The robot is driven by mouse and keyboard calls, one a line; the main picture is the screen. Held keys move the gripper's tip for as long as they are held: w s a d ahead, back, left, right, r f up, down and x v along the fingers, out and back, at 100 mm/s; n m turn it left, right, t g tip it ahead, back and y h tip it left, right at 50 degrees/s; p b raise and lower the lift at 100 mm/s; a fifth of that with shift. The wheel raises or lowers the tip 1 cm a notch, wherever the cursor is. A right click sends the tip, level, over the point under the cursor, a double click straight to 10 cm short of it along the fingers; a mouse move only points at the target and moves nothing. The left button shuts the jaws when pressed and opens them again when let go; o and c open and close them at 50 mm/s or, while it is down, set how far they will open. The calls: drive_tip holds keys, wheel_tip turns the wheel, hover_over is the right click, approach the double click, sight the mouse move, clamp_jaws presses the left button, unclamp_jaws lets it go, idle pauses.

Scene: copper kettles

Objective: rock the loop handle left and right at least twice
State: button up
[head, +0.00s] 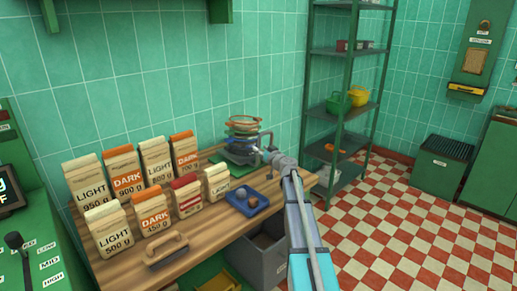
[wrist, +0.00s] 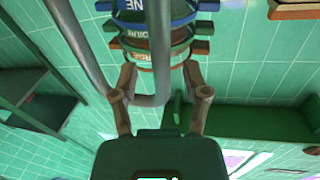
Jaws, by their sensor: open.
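The loop handle (wrist: 160,60) is a bent grey metal tube. The fingers are open. In the head view the handle (head: 271,138) rises beside a stack of coloured sieves (head: 243,127) at the bench's far end. My gripper (head: 268,153) is at the handle there, its fingers too small to make out. The sieve stack (wrist: 153,30) also shows beyond the fingers in the wrist view, with blue, green and brown rings.
Several labelled LIGHT and DARK bags (head: 127,175) stand on the wooden bench (head: 215,228) left of my arm. A blue tray (head: 250,203) lies nearby. A green shelf rack (head: 350,50) stands behind to the right. The checkered floor (head: 410,230) at right is clear.

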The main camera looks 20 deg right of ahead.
drive_tip(key=shift+w+a, duration=0.2)
drive_tip(key=shift+w, duration=0.8)
clamp_jaws()
